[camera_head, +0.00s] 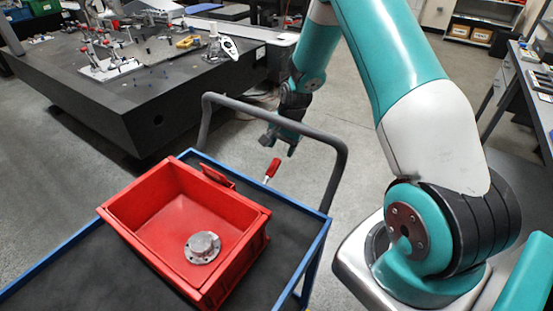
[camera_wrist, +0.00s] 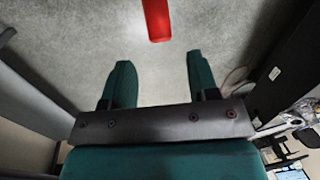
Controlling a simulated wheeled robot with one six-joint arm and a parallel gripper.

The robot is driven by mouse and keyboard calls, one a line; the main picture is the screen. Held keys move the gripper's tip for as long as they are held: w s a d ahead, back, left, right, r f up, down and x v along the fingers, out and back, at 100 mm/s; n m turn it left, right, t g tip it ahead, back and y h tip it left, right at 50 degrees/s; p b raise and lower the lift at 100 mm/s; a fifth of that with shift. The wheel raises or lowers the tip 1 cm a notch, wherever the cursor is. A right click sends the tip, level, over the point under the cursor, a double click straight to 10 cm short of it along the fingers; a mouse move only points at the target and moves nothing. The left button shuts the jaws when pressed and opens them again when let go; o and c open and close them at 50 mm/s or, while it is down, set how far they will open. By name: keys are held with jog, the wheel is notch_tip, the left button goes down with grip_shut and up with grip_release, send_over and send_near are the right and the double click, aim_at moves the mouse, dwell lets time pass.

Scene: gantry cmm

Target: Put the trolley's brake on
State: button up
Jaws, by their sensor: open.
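The trolley (camera_head: 318,217) has a blue-edged dark top and a grey tube handle. A red-gripped lever (camera_head: 272,170), which looks like the brake lever, stands tilted just beyond the trolley's edge, inside the handle loop. My gripper (camera_head: 280,145) is above the lever, close to it but apart. In the wrist view the red grip (camera_wrist: 157,18) shows at the top, beyond the fingertips of my gripper (camera_wrist: 157,72). The two fingers are apart with nothing between them. The lever's lower end is hidden in the head view.
A red bin (camera_head: 150,205) with a grey flanged metal part (camera_head: 202,247) stands on the trolley. The trolley's handle (camera_head: 338,165) arches around my gripper. A dark granite table (camera_head: 120,105) with fixtures is at the back left. Bare floor lies beyond the trolley.

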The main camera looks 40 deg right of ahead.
aim_at(279, 159)
jog(key=f, duration=0.4)
jog(key=w+f, duration=0.1)
jog(key=f, duration=0.1)
jog(key=shift+w+a+f+p, duration=0.1)
jog(key=shift+a+f+p, duration=0.15)
jog(key=shift+a+p, duration=0.1)
grip_shut()
